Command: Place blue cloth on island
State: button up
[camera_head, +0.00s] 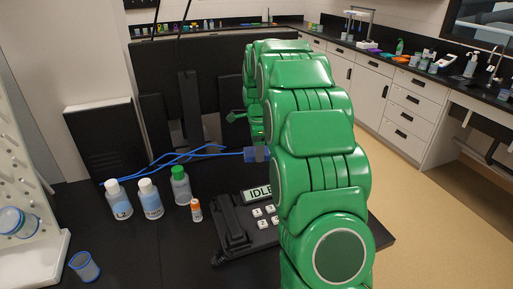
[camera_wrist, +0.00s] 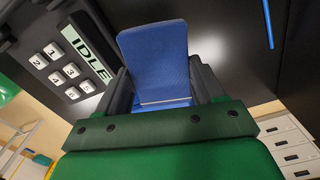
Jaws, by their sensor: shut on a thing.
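The blue cloth (camera_wrist: 155,58) is pinched between the two dark fingers of my gripper (camera_wrist: 163,88) in the wrist view. It stands out flat beyond the fingers, with a pale edge near its base. In the head view, a small part of the blue cloth (camera_head: 250,155) shows left of my green arm, above the keypad device. My gripper (camera_head: 262,153) is mostly hidden behind the arm there. The black worktop (camera_head: 150,245) lies below; I cannot tell whether it is the island.
Two white bottles (camera_head: 149,198), a green-capped bottle (camera_head: 180,186) and a small orange-capped bottle (camera_head: 196,210) stand on the worktop. A keypad device (camera_head: 235,235) reads IDLE. Blue tubing (camera_head: 185,158) lies behind. A blue-rimmed beaker (camera_head: 84,266) stands front left. Floor (camera_head: 415,215) is clear at right.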

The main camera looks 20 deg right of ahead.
jog(key=shift+s+a+r, duration=0.15)
jog(key=shift+s+r, duration=0.15)
jog(key=shift+s, duration=0.45)
jog(key=shift+s+a+r, duration=0.15)
jog(key=shift+s+r, duration=0.2)
jog(key=shift+s, duration=0.35)
jog(key=shift+s+a+r, duration=0.15)
jog(key=shift+s+r, duration=0.15)
jog(key=shift+s, duration=0.45)
